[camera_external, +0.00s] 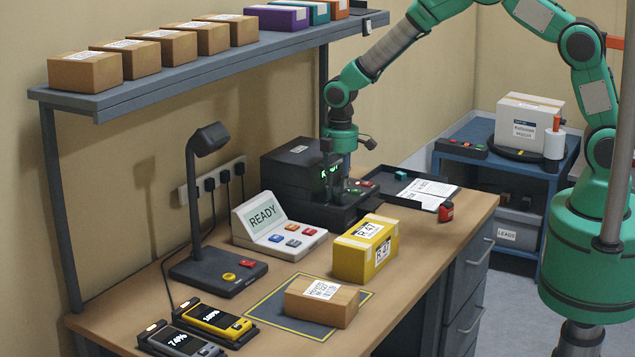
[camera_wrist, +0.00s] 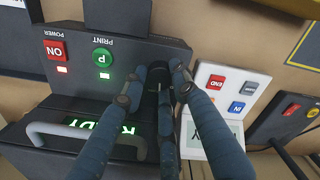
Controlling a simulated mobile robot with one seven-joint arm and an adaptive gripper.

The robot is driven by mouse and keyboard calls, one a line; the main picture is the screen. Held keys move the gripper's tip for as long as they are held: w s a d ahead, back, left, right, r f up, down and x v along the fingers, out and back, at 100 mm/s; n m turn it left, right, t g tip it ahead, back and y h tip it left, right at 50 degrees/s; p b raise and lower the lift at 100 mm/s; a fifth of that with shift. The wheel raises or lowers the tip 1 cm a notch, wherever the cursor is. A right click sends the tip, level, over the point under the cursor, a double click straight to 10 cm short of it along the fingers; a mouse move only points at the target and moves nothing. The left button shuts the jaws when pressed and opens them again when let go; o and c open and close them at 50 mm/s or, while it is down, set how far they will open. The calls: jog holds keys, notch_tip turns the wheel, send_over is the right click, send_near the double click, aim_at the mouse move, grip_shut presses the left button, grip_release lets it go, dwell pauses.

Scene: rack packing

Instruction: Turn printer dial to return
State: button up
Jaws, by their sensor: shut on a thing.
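The printer (camera_external: 290,158) is a dark box at the back of the bench, with a green-lit display mostly behind my gripper. In the wrist view its front panel (camera_wrist: 75,75) has a red ON button (camera_wrist: 55,50), a green P button (camera_wrist: 102,57) and a dark round dial (camera_wrist: 158,74). My gripper (camera_external: 346,198) points down at the printer's front. In the wrist view my gripper's fingers (camera_wrist: 157,87) are closed on the dial, one on each side. The dial's pointer and its setting labels are hidden or too small to read.
A READY console (camera_external: 262,219) with coloured buttons stands left of the printer. A yellow box (camera_external: 365,250) and a brown box (camera_external: 321,303) are in front. A black tray (camera_external: 412,187) with papers and a small red object (camera_external: 446,212) lie to the right. A shelf (camera_external: 215,65) hangs above.

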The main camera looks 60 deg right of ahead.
aim_at(339, 194)
jog(key=shift+m, duration=0.7)
jog(key=o, duration=1.2)
jog(key=shift+c, duration=0.2)
jog(key=shift+r, duration=0.15)
notch_tip(339, 194, up, 12)
